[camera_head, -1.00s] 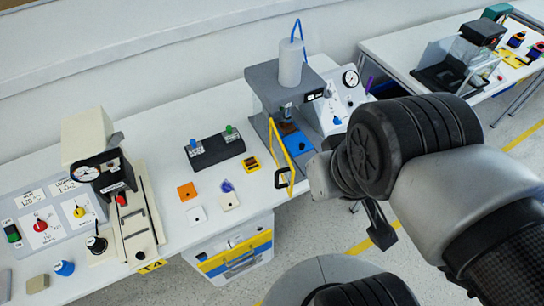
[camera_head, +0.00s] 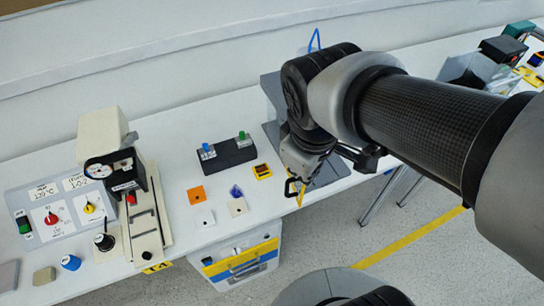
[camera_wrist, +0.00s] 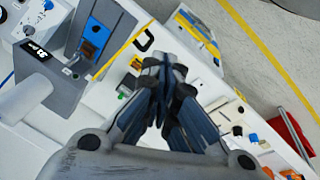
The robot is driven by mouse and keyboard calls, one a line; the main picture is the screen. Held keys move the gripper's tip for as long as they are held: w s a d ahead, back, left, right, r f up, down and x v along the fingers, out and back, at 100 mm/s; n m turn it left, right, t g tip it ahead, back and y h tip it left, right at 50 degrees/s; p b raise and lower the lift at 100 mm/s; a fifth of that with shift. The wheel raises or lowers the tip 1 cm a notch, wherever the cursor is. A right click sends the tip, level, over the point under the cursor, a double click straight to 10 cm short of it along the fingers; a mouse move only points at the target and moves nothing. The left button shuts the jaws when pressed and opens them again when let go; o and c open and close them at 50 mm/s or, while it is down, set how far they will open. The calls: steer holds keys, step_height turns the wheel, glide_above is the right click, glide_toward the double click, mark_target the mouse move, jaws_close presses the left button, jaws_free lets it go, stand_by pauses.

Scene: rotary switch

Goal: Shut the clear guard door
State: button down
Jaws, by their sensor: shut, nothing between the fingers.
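The clear guard door's yellow edge (camera_wrist: 118,53) shows in the wrist view beside the grey press (camera_wrist: 62,75). Its black handle (camera_wrist: 143,41) stands out at the upper end. The clear panel itself is hard to make out. In the head view only a short piece of the yellow edge (camera_head: 301,196) shows below my gripper (camera_head: 300,178); my arm hides most of the door and press.
A black block with blue and green knobs (camera_head: 224,154) and small orange, white and purple pieces lie left of the press. A gauge machine (camera_head: 130,190) stands farther left. A yellow-striped bin (camera_head: 240,262) stands below the table edge.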

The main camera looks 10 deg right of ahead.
steer(key=w+a+f+n+g+h, duration=0.1)
steer(key=w+a+f+n, duration=0.35)
steer(key=f+n, duration=0.25)
steer(key=w+a+f+n+g+h, duration=0.1)
steer(key=w+a+f+n, duration=0.3)
steer(key=a+f+n, duration=0.2)
steer(key=w+d+f+b, duration=0.1)
steer(key=d+f+b, duration=0.4)
steer(key=f, duration=0.5)
steer(key=shift+w+d, duration=0.25)
steer(key=shift+d, duration=0.55)
steer(key=shift+d, duration=0.15)
